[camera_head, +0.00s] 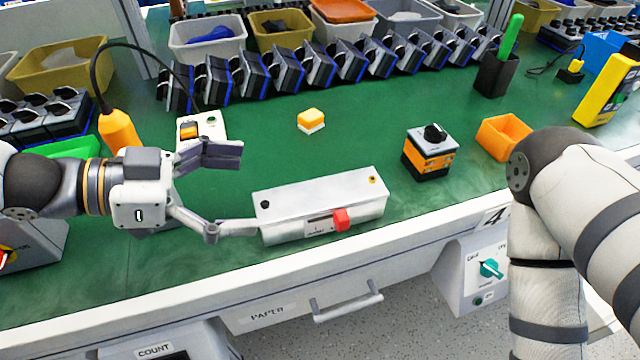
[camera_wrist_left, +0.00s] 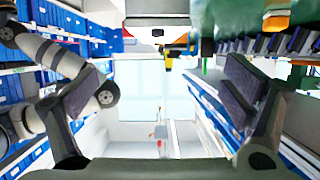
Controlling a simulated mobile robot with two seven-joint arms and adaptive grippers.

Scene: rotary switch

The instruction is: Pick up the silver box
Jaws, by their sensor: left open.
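The silver box (camera_head: 290,193) lies on the green table near its front edge in the head view, long side roughly along the edge. It has a red switch knob on its front face, and black and yellow spots on top. My left gripper (camera_head: 243,190) is open at the box's left end. Its near finger reaches the box's lower left corner; its far finger is behind and left of the box. I cannot tell whether they touch. Both open fingers show in the left wrist view, with nothing held between them. My right arm is at the right, its gripper out of view.
A yellow-topped block (camera_head: 311,121) stands behind the box. A rotary switch box (camera_head: 431,152) and an orange bin (camera_head: 503,137) are to the right. A white button box (camera_head: 203,128) and an orange pendant (camera_head: 118,131) sit near my left gripper. Switch boxes line the back.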

